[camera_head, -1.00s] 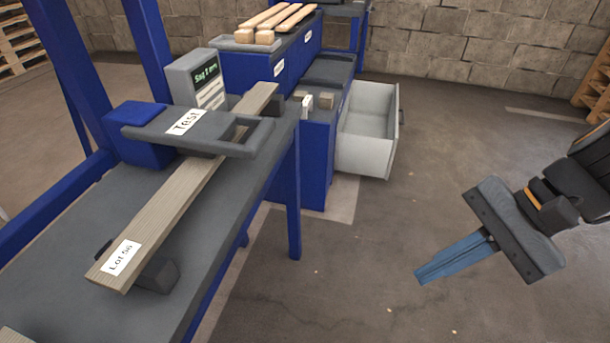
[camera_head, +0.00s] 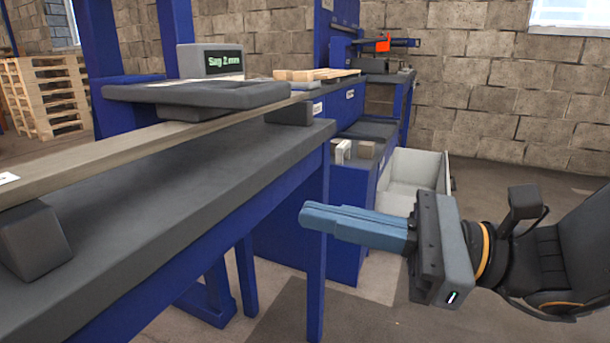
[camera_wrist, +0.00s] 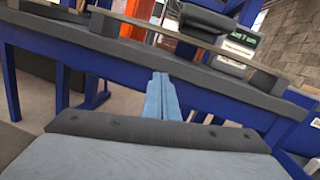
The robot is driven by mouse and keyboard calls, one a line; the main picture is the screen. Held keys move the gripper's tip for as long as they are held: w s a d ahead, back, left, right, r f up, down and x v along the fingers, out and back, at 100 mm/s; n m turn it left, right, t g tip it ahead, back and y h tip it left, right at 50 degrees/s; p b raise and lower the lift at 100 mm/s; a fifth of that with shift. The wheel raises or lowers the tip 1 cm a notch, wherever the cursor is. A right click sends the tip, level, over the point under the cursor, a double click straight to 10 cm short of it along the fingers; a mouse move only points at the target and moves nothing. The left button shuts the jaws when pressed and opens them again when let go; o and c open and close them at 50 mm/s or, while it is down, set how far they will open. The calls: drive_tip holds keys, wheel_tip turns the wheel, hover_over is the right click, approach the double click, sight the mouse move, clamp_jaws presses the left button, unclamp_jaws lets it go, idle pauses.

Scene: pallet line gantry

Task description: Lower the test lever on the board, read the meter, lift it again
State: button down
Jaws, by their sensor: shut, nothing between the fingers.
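The test lever (camera_head: 200,93) is a dark grey, flat bar with a looped handle, roughly level over the board (camera_head: 90,165). A dark pad under the lever seems to meet the board's top. The board is a long wooden plank on dark support blocks. The grey meter (camera_head: 210,60) behind the lever reads "Sag 2 mm" in green; it also shows in the wrist view (camera_wrist: 240,40). My gripper (camera_head: 303,217) is shut and empty, its blue fingers pointing left. It is apart from the lever, to its right and lower, beside the bench edge.
The dark-topped bench (camera_head: 150,215) with blue legs lies between my gripper and the board's near part. An open grey drawer (camera_head: 415,170) stands behind my gripper. Light wooden pieces (camera_head: 310,75) lie on the blue cabinet behind.

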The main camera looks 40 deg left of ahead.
drive_tip(key=w+a+f+m+y+b, duration=0.2)
drive_tip(key=w+y+b, duration=0.4)
drive_tip(key=b, duration=1)
drive_tip(key=f+m+y, duration=0.1)
drive_tip(key=y, duration=0.1)
drive_tip(key=shift+a+m+y, duration=0.3)
drive_tip(key=shift+a, duration=0.05)
